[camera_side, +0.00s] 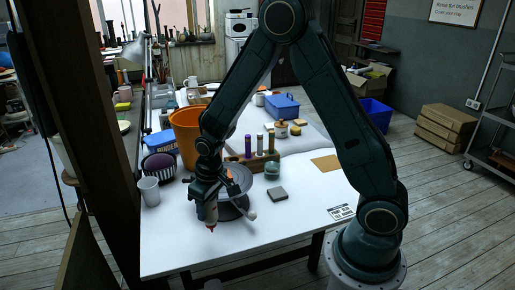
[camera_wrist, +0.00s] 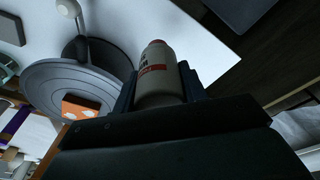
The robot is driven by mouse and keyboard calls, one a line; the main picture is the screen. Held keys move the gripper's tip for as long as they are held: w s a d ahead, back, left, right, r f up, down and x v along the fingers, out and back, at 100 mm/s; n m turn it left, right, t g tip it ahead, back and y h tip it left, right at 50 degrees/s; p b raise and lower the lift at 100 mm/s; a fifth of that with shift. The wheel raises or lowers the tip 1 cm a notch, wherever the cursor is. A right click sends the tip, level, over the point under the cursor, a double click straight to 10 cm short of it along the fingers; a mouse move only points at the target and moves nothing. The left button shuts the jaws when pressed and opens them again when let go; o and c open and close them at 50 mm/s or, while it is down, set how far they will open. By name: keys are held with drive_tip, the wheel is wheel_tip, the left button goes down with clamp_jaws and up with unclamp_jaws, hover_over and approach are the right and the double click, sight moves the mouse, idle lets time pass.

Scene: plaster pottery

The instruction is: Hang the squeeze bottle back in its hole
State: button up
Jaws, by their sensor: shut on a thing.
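The squeeze bottle (camera_side: 211,212) is pale with a red tip that points down in the side view. My gripper (camera_side: 207,192) is shut on it and holds it above the front left part of the white table, by the grey wheel. In the wrist view the bottle (camera_wrist: 158,80), with its red label band, sits between my gripper's fingers (camera_wrist: 160,90). A wooden rack (camera_side: 262,164) holding several upright tubes or bottles stands behind the wheel. I cannot make out an empty hole in it.
The round grey wheel (camera_wrist: 50,72) is close beside my gripper, with an orange block (camera_wrist: 80,107) on or over it. A white cup (camera_side: 149,191), striped pot (camera_side: 159,166) and orange bucket (camera_side: 185,128) stand left and behind. A grey block (camera_side: 277,194) lies right; the table's front is clear.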

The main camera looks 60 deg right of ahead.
wheel_tip(320, 180, up, 12)
drive_tip(key=shift+r, duration=0.1)
drive_tip(key=w+d, duration=0.6)
drive_tip(key=d, duration=0.6)
drive_tip(key=w+d, duration=0.6)
drive_tip(key=d, duration=0.5)
drive_tip(key=d+f, duration=0.5)
drive_tip(key=d, duration=0.5)
drive_tip(key=shift+s+d+t, duration=0.25)
drive_tip(key=shift+s+t, duration=0.15)
drive_tip(key=shift+f, duration=0.3)
drive_tip(key=shift+f+h, duration=0.3)
drive_tip(key=shift+f, duration=1.3)
drive_tip(key=shift+f, duration=0.35)
drive_tip(key=shift+f, duration=0.4)
